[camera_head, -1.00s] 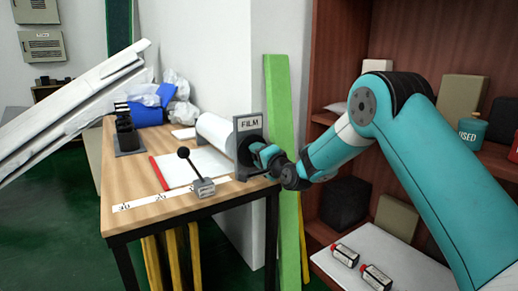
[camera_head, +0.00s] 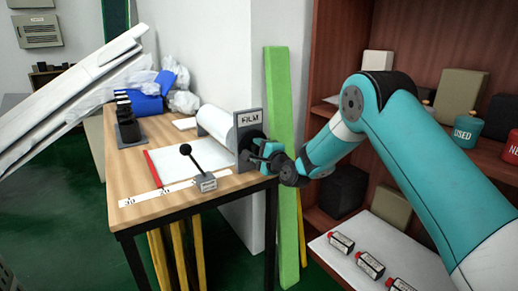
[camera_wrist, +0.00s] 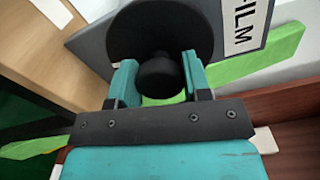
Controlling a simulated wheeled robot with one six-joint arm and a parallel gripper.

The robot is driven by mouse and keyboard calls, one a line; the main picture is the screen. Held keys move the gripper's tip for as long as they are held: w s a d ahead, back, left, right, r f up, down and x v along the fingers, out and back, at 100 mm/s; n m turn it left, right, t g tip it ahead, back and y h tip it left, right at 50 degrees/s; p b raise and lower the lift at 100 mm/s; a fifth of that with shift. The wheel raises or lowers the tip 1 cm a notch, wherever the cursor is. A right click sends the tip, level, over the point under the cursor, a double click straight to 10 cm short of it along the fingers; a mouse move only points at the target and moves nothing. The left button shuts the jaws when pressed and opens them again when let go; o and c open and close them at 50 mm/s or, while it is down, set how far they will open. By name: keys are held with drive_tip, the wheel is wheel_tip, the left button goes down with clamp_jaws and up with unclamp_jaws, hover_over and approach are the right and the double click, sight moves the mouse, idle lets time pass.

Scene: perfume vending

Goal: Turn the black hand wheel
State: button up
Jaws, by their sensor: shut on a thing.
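The black hand wheel (camera_head: 250,138) sits on the side of the grey FILM plate (camera_head: 241,119), at the right end of the table. In the wrist view the wheel (camera_wrist: 160,30) is a large black disc with a round black knob (camera_wrist: 160,78) standing out toward me. My gripper (camera_head: 263,150) is at the wheel in the head view. In the wrist view its two teal fingers (camera_wrist: 159,76) stand on either side of the knob and are shut on it. My gripper partly hides the wheel in the head view.
A white film roll (camera_head: 217,122) lies behind the plate. A small lever (camera_head: 204,181) stands on the wooden table (camera_head: 130,180). A green upright board (camera_head: 282,190) is close beside my gripper. A reddish shelf (camera_head: 330,60) with several bottles stands at the right.

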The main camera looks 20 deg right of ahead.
drive_tip(key=shift+f, duration=0.1)
drive_tip(key=o, duration=0.9)
drive_tip(key=shift+s, duration=0.1)
drive_tip(key=b+v, duration=0.6)
drive_tip(key=v, duration=1.1)
drive_tip(key=shift+s+d+b, duration=0.1)
drive_tip(key=shift+b, duration=0.25)
